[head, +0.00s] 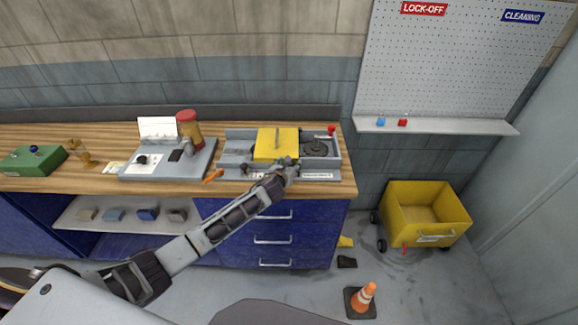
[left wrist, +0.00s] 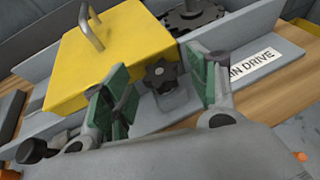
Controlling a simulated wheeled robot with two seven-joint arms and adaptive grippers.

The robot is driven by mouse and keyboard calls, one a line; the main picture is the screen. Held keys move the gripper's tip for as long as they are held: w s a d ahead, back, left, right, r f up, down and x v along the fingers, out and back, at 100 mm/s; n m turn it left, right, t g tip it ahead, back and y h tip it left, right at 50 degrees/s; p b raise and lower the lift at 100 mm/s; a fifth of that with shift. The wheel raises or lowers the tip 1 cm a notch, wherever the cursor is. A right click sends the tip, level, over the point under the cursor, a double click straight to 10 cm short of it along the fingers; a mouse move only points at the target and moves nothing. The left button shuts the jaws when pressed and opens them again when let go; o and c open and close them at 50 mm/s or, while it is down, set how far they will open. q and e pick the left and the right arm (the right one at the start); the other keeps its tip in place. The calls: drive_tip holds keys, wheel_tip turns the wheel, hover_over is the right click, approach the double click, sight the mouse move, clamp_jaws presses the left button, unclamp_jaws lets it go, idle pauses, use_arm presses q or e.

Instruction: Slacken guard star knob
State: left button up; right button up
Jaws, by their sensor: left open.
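The black star knob (left wrist: 161,76) sits on a grey bracket at the front of the yellow guard (left wrist: 115,45), which has a metal handle on top. In the head view the guard (head: 276,145) lies on the grey machine, and my gripper covers the knob's area. My left gripper (head: 287,168) is at the machine's front edge. In the left wrist view its green-padded fingers (left wrist: 166,90) are open, with the knob showing between and just beyond them. I cannot tell whether either pad touches it. My right gripper is not in view.
A dark toothed wheel (left wrist: 190,14) and a red knob (head: 332,129) are right of the guard. An orange-handled item (head: 213,176) lies at the left front. A yellow cart (head: 425,215) and cone (head: 363,298) stand on the floor.

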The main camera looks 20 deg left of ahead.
use_arm(q)
drive_tip(key=shift+w, duration=0.1)
drive_tip(key=shift+c, duration=0.2)
drive_tip(key=c, duration=1)
drive_tip(key=shift+o, duration=0.2)
drive_tip(key=shift+d+n+y, duration=0.15)
drive_tip(key=shift+n+y, duration=0.55)
drive_tip(key=shift+y, duration=0.1)
drive_tip(key=shift+w+d+n+g+y, duration=0.1)
drive_tip(key=shift+d+n+g+y, duration=0.1)
drive_tip(key=shift+n+y, duration=0.5)
drive_tip(key=shift+d+n+g+y, duration=0.1)
drive_tip(key=shift+n+g+y, duration=0.1)
drive_tip(key=shift+n+y, duration=0.5)
drive_tip(key=shift+w+n+g+y, duration=0.1)
drive_tip(key=shift+n+g+y, duration=0.4)
drive_tip(key=shift+n+y, duration=0.55)
drive_tip(key=shift+y, duration=0.25)
drive_tip(key=o, duration=1)
